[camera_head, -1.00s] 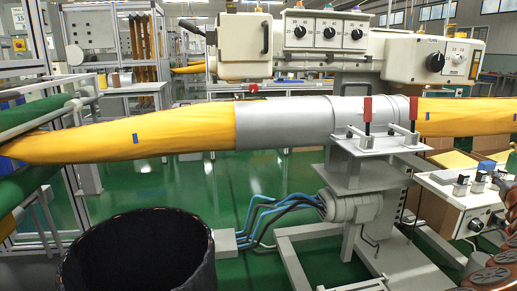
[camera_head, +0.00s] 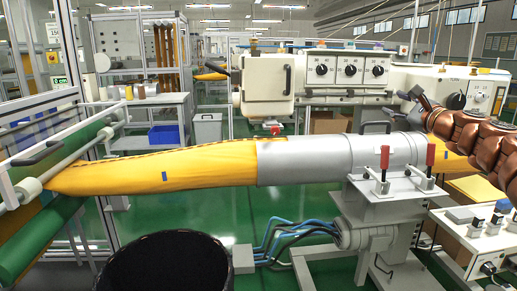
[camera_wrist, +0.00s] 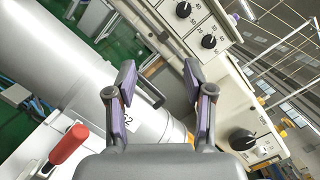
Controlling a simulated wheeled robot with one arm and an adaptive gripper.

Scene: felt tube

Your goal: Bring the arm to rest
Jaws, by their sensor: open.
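My copper-coloured arm (camera_head: 475,135) reaches in from the right in the head view, in front of the right end of the grey metal tube (camera_head: 320,158). Its dark gripper end is small there, near the machine head. In the wrist view my gripper (camera_wrist: 158,82) is open, with two purple-padded fingers apart and nothing between them. The grey tube (camera_wrist: 60,70) passes behind the fingers at the left, with a dark handle partly hidden. Yellow felt (camera_head: 165,176) is on the tube's left side. I cannot tell how far the fingers are from the tube.
The control box with dials (camera_head: 347,72) stands above and behind the tube. Red-handled clamps (camera_head: 384,160) rise in front of the tube, on a stand. A black bin (camera_head: 165,262) is at the bottom left. Green floor shows beneath the tube.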

